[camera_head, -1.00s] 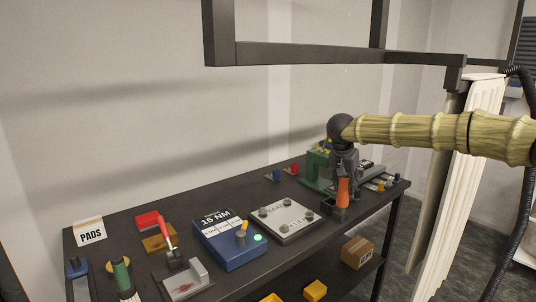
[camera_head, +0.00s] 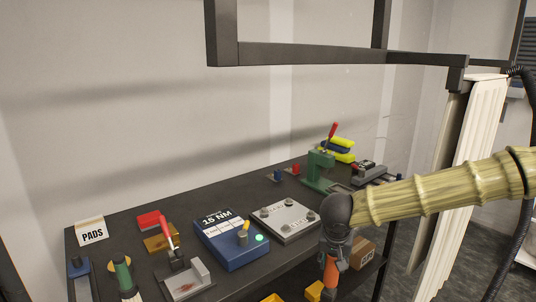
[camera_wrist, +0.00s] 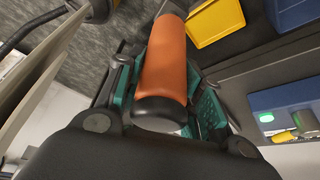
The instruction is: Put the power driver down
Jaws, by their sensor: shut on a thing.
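The power driver (camera_head: 331,270) has an orange body and hangs below my gripper (camera_head: 332,257) in the head view, in front of the bench's front edge. In the wrist view the driver's orange handle (camera_wrist: 163,65) lies between the green-padded fingers of my gripper (camera_wrist: 168,75). The gripper is shut on it. The driver's lower end is cut off or hard to make out in the head view.
The dark bench (camera_head: 190,210) carries a blue 15 NM box (camera_head: 232,243), a grey plate (camera_head: 285,220), a green press (camera_head: 318,170) and a red-handled clamp (camera_head: 170,240). A cardboard box (camera_head: 364,250) and yellow bins (camera_head: 314,290) sit on the shelf below.

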